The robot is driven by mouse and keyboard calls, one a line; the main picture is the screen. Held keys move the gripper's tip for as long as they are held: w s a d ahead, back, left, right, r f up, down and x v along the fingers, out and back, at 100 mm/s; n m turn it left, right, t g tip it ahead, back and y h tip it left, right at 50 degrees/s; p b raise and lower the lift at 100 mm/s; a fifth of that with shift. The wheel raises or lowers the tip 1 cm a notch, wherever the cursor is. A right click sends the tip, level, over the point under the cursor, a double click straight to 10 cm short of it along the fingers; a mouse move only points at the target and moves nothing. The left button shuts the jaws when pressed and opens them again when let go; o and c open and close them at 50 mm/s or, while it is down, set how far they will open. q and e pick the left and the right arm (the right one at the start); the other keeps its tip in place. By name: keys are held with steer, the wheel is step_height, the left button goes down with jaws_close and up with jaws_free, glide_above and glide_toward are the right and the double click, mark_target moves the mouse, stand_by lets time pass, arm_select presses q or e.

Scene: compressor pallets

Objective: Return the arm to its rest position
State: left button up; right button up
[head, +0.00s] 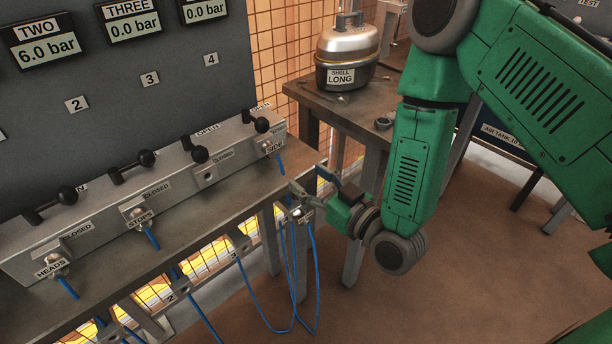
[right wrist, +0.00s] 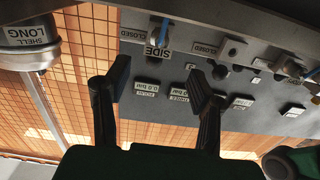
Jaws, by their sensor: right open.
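My right arm is green and comes in from the upper right of the head view, bent down at the elbow. Its gripper (head: 312,184) is open and empty, just off the front edge of the bench, near the hose holder with blue hoses below. In the right wrist view the two dark fingers of this gripper (right wrist: 158,82) stand apart with nothing between them. The valve block (head: 110,207) lies beyond the fingers, apart from them. My left gripper is in neither view.
The valve block carries several black levers and the labels HEADS, STOPS and SIDE. Blue hoses (head: 315,270) hang under the bench edge. A small table (head: 340,105) holds a silver tank (head: 347,58) labelled SHELL LONG. Brown floor (head: 420,300) is clear at lower right.

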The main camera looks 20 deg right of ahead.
steer(key=s+d+f+g+h, duration=0.25)
steer(key=s+f+g, duration=0.65)
steer(key=f, duration=0.6)
steer(key=s+d+f+m+g+h, duration=0.1)
steer(key=s+d+f+g+h, duration=0.1)
steer(key=s, duration=0.7)
steer(key=s+d+f+m+g+h, duration=0.1)
steer(key=s+g, duration=0.4)
steer(key=s, duration=0.5)
step_height(320, 180, down, 3)
steer(key=d+m, duration=0.1)
steer(key=d, duration=0.1)
steer(key=shift+d+h, duration=0.35)
steer(key=shift+d, duration=0.05)
